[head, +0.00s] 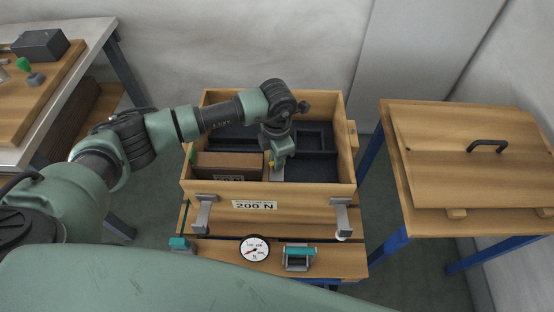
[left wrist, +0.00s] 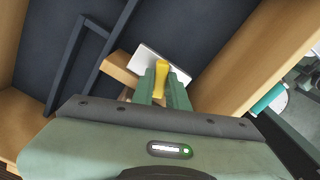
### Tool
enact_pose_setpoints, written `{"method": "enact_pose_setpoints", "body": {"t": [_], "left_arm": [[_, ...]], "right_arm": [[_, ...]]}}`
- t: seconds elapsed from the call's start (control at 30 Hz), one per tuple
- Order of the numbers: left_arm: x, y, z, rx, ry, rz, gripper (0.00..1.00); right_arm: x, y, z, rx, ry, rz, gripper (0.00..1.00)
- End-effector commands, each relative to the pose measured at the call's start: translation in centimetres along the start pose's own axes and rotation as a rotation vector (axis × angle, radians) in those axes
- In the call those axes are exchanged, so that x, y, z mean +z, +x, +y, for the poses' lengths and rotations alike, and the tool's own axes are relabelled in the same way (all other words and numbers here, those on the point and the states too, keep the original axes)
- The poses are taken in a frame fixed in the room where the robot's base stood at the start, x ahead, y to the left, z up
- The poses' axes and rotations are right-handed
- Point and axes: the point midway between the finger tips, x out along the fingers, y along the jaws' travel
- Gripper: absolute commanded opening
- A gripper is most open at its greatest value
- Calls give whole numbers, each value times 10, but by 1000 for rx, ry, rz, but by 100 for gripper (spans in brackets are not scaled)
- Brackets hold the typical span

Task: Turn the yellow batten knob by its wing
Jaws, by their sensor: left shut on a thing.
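The yellow batten knob (left wrist: 161,80) stands between the two green fingers of my left gripper (left wrist: 164,88) in the left wrist view. The fingers are shut on its wing. A pale plate (left wrist: 150,60) and a wooden batten (left wrist: 120,68) lie just beyond the knob. In the head view my left gripper (head: 276,172) reaches down inside an open wooden box (head: 270,192) labelled 200 N. Only a speck of yellow shows there, and the arm hides most of the knob. My right gripper is in neither view.
A brown block (head: 228,160) sits in the box's left part, beside dark lined compartments. A round dial (head: 254,248) and a teal-topped clamp (head: 298,257) are at the front. A wooden lid (head: 450,150) with a black handle (head: 487,146) lies on the right table. A bench stands left.

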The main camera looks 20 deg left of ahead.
Motion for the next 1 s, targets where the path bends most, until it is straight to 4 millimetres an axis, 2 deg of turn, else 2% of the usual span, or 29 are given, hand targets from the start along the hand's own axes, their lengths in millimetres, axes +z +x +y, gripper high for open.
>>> {"method": "enact_pose_setpoints", "body": {"t": [0.1, 0.57, 0.6, 0.67, 1.0], "left_arm": [[0, 3, 1, 2, 85, 1, 0], [-1, 3, 1, 2, 385, 2, 0], [-1, 1, 1, 1, 379, 2, 26], [-1, 1, 1, 1, 378, 2, 40], [0, 3, 0, 0, 376, 1, 40]], "right_arm": [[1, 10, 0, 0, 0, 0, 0], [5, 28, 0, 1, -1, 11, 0], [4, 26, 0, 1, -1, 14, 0], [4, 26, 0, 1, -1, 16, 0], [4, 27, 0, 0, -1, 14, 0]]}}
